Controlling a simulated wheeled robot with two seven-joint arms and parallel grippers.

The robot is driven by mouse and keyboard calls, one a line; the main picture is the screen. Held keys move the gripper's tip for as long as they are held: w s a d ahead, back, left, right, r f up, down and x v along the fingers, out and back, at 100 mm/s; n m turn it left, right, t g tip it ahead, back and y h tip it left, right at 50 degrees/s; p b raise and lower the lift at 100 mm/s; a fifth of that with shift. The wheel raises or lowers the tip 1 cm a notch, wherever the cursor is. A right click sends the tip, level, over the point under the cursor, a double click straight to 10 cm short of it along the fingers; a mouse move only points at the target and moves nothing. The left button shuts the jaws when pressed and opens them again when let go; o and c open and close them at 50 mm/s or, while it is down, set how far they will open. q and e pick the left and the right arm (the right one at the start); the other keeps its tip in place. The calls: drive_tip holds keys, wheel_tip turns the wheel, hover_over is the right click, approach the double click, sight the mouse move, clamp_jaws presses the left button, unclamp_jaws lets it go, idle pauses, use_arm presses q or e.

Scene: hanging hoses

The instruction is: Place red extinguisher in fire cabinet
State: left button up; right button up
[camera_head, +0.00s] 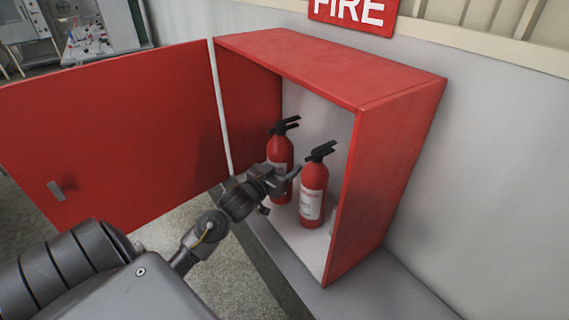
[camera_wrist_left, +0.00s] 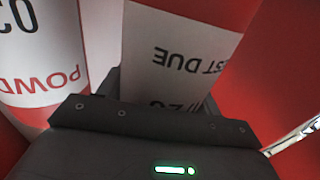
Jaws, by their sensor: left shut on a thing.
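Two red extinguishers with black handles stand upright inside the open red fire cabinet (camera_head: 411,150). My left gripper (camera_head: 284,182) reaches in past the open door and is shut on the left extinguisher (camera_head: 279,150), low on its body. In the left wrist view this extinguisher (camera_wrist_left: 180,62) fills the middle, its white label reading upside down "TEST DUE". The right extinguisher (camera_head: 312,178) stands close beside it, nearer the right wall; its "POWD" label shows at the left of the wrist view (camera_wrist_left: 38,60). My right gripper is not in view.
The cabinet door (camera_head: 120,130) is swung wide open to the left, with a grey handle (camera_head: 56,190). The cabinet sits on a grey ledge (camera_head: 395,290) against the wall. A red FIRE sign (camera_head: 353,12) hangs above.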

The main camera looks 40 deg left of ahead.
use_arm(q)
drive_tip(key=shift+f, duration=1.7)
drive_tip(key=o, duration=1.5)
drive_tip(key=shift+f, duration=0.2)
drive_tip(key=o, duration=0.4)
drive_tip(key=shift+s, duration=0.1)
drive_tip(key=shift+s+d+r+b, duration=0.1)
drive_tip(key=shift+s+b, duration=0.35)
drive_tip(key=shift+s, duration=2.55)
drive_tip(key=shift+s+d+r+b, duration=0.1)
drive_tip(key=shift+s+b, duration=0.3)
drive_tip(key=shift+s, duration=2.6)
drive_tip(key=shift+f, duration=0.1)
